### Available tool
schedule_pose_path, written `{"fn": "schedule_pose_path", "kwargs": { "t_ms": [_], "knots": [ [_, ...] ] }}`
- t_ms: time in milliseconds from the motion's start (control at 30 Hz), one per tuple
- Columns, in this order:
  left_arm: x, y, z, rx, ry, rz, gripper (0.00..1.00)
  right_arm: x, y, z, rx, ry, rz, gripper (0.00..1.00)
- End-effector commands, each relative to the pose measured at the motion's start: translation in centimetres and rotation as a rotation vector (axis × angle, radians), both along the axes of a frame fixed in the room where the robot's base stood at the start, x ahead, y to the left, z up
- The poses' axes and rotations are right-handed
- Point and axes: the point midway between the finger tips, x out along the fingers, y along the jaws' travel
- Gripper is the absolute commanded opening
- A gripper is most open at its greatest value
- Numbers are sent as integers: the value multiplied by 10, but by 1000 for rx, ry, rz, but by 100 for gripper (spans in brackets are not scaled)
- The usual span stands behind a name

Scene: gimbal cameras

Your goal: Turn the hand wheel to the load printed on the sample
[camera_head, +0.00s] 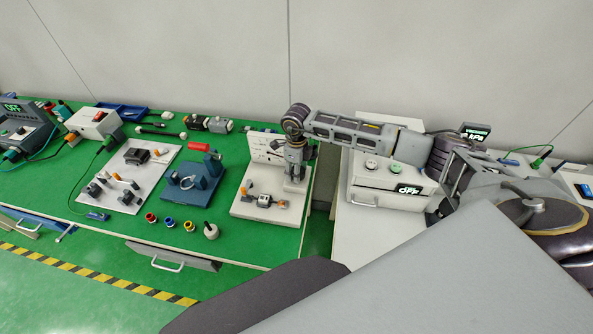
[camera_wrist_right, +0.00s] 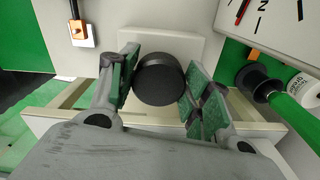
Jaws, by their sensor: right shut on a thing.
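My right gripper (camera_head: 295,174) points down at the right end of a white test stand (camera_head: 240,210) on the green table. In the right wrist view, my right gripper (camera_wrist_right: 160,90) is shut on a round black knob (camera_wrist_right: 160,80), which looks like the hand wheel, with one green-padded finger on each side. A white dial (camera_wrist_right: 262,18) with a red needle and black marks is partly in that view; its reading is cut off. A small white labelled piece (camera_wrist_right: 301,82) lies beside a black and green rod; the print is too small to read surely. My left gripper is out of view.
Left of the stand are a blue fixture (camera_head: 190,185) with a red handle, a white plate (camera_head: 140,178) with parts, and several small coloured rings (camera_head: 168,222). A white instrument box (camera_head: 385,185) stands to the right, across a gap between the tables.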

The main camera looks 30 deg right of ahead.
Motion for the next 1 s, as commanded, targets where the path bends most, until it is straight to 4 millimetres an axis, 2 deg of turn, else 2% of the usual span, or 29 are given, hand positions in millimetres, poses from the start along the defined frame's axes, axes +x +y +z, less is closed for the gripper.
{"fn": "schedule_pose_path", "kwargs": {
  "t_ms": [200,233,367,767,1000],
  "knots": [
    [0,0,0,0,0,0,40,1,0,1,-1,-2,0,25],
    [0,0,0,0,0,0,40,1,0,1,-1,-2,0,53],
    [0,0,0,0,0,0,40,0,0,1,0,-1,1,69],
    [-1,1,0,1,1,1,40,0,0,1,0,0,1,71],
    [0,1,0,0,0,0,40,1,0,15,0,-1,1,71]
  ]
}}
